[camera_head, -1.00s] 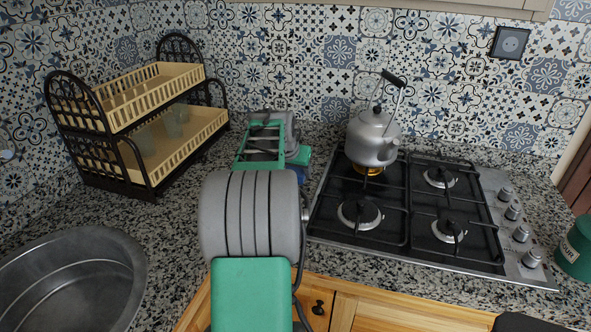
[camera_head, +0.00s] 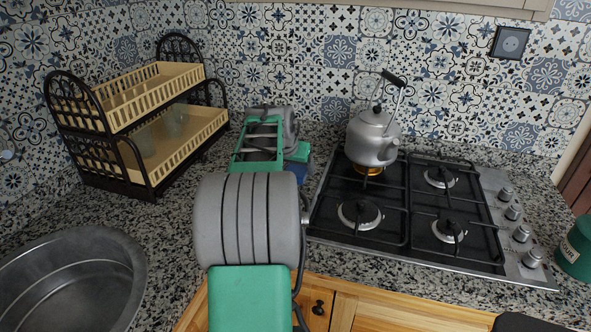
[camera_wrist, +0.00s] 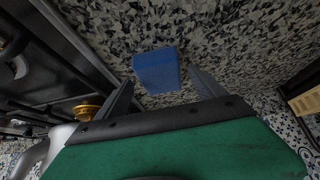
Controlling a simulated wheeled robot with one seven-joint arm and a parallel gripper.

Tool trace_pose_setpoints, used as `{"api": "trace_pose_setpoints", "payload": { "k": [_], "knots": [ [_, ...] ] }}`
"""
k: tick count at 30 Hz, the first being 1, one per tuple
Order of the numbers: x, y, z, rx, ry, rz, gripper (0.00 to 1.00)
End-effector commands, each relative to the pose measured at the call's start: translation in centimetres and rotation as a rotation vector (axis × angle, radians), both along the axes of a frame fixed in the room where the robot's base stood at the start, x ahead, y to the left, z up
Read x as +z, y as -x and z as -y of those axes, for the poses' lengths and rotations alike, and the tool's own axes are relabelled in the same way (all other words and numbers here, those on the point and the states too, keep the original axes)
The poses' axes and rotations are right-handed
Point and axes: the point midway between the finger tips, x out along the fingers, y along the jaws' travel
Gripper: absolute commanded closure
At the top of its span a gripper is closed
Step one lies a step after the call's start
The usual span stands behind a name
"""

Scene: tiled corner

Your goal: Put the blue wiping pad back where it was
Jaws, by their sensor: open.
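The blue wiping pad (camera_wrist: 156,68) lies on the speckled granite counter in the wrist view, in line with the gap between my fingers. My gripper (camera_wrist: 160,80) is open, with one finger on each side of the pad in the picture. I cannot tell whether either finger touches the pad. In the head view only a small blue part of the pad (camera_head: 299,171) shows beside my wrist, left of the hob. My arm hides the rest of it and my fingertips there.
A gas hob (camera_head: 420,210) with a steel kettle (camera_head: 373,137) stands close to the right of my wrist. A two-tier rack (camera_head: 140,118) is at the left, a metal basin (camera_head: 70,280) front left. A green canister (camera_head: 576,248) stands far right.

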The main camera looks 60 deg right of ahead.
Motion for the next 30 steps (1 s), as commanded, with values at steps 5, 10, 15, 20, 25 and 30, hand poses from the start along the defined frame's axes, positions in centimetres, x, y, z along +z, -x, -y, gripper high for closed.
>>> {"api": "trace_pose_setpoints", "payload": {
  "k": [5,10,15,20,25,30],
  "knots": [
    [4.2,0.3,-2.6,0.002,0.005,0.003,0.2],
    [7.3,0.6,-4.6,0.002,0.003,0.002,0.2],
    [8.6,0.8,-5.4,0.001,0.001,0.001,0.2],
    [8.6,0.9,-5.5,-0.001,0.001,0.001,0.2],
    [8.6,0.9,-5.5,0.0,0.001,0.0,0.2],
    [8.8,-1.3,-7.7,0.069,-0.01,-0.005,0.2]
  ]
}}
